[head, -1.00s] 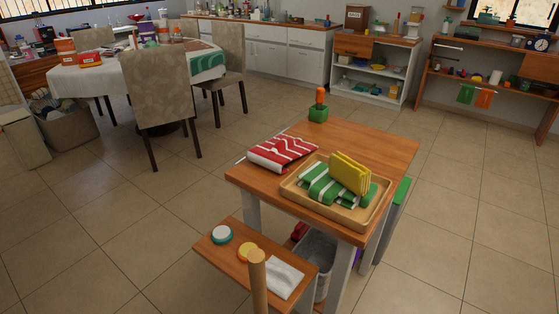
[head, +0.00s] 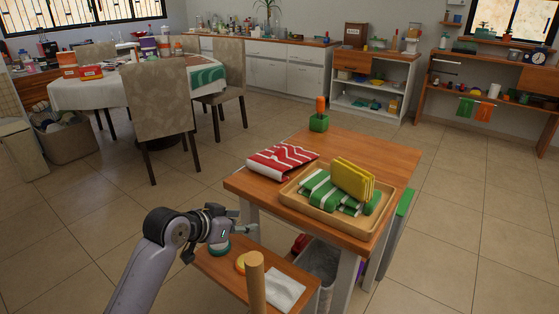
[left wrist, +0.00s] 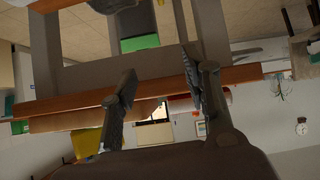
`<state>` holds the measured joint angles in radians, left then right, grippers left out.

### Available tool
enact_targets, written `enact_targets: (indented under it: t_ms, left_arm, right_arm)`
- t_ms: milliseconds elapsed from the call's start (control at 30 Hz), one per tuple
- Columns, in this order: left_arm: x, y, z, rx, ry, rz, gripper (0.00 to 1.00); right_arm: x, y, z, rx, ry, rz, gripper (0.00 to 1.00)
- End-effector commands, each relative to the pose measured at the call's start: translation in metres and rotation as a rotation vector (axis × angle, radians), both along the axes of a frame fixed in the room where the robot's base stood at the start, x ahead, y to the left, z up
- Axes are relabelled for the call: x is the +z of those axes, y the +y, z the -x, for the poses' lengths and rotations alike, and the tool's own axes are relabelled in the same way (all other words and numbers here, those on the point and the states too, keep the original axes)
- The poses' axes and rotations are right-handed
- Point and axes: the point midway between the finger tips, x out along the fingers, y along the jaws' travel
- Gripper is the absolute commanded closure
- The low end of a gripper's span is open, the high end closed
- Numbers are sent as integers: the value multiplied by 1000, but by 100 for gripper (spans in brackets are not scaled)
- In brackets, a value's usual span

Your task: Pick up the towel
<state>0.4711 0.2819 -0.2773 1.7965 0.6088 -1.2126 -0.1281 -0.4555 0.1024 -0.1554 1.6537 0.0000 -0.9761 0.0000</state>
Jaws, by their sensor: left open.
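A folded red towel with white stripes (head: 282,161) lies flat on the left part of the wooden table top. A green-and-white striped cloth (head: 335,194) lies in the wooden tray (head: 341,225), partly under a yellow stack (head: 353,179). A white cloth (head: 285,291) lies on the lower side shelf. My left gripper (head: 246,230) is over that shelf, in front of and below the red towel, apart from it. In the left wrist view its fingers (left wrist: 158,72) are spread with nothing between them. My right gripper is out of view.
The table (head: 375,148) also bears a green pot with an orange top (head: 319,116). A wooden post (head: 255,282) rises at the side shelf (head: 224,269). A chair (head: 157,95) stands behind on the left. The floor left of the table is clear.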

Motion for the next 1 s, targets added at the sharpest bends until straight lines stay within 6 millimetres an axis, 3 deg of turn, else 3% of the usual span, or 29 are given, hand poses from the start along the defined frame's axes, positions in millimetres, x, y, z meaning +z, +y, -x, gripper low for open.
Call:
enact_targets:
  t_ms: [33, 200, 300, 400, 533, 1000]
  left_arm:
    - [28, 2, -21, -6, -42, 12, 57]
    - [99, 5, -66, -27, -140, 62, 57]
    - [128, 7, -80, -33, -178, 81, 57]
    - [144, 8, -87, -35, -199, 94, 57]
    - [146, 3, -96, -36, -204, 101, 57]
    - [114, -39, -158, -35, -202, 101, 57]
  right_arm:
    - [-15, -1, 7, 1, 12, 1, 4]
    - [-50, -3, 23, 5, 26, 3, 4]
    - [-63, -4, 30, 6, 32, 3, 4]
    - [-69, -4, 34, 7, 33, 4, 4]
    - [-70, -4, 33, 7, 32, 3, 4]
    - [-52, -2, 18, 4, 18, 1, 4]
